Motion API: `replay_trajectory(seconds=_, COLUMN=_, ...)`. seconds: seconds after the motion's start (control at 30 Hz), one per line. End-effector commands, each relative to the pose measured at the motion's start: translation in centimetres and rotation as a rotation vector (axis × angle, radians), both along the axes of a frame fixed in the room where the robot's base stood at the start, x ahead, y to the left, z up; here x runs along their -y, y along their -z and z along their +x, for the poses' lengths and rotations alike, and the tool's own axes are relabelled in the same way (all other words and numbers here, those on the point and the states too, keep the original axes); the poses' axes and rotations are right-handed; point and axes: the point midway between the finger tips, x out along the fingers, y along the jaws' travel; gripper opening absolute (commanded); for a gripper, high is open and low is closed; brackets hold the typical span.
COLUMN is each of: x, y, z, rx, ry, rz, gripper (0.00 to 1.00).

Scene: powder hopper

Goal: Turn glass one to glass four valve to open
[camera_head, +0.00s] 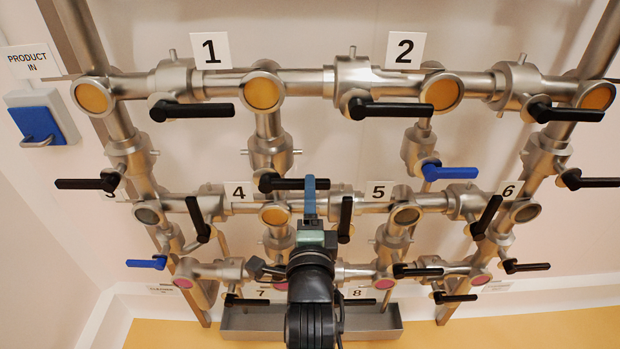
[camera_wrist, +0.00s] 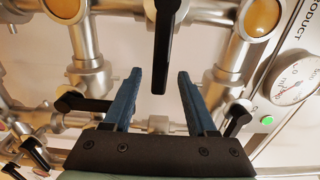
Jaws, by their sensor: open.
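The number 1 sign (camera_head: 209,50) stands left of an amber sight glass (camera_head: 263,92), and the number 4 sign (camera_head: 238,191) left of another (camera_head: 274,214). The valve (camera_head: 269,150) on the upright pipe between them has a black handle (camera_head: 282,183) lying across the pipe. My gripper (camera_head: 309,196) is open at the handle's right end and partly covers it. In the wrist view, the handle (camera_wrist: 165,45) reaches between the blue fingers of my gripper (camera_wrist: 159,75), with a gap on each side. I see no contact. The two glasses show at the top there.
Many similar valves crowd around, including the black handles (camera_head: 346,219) and (camera_head: 198,218) and a blue handle (camera_head: 450,173). A metal trough (camera_head: 238,319) lies below. A gauge (camera_wrist: 296,77) shows at right in the wrist view. Open wall room is scarce between pipes.

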Motion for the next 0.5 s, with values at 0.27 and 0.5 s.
replay_trajectory(seconds=0.27, x=0.1, y=-0.1, z=3.3, rx=0.002, ry=0.001, rz=-0.001, gripper=0.57)
replay_trajectory(seconds=0.5, x=0.0, y=0.0, z=4.0, rx=0.0, ry=0.001, rz=-0.001, gripper=0.57)
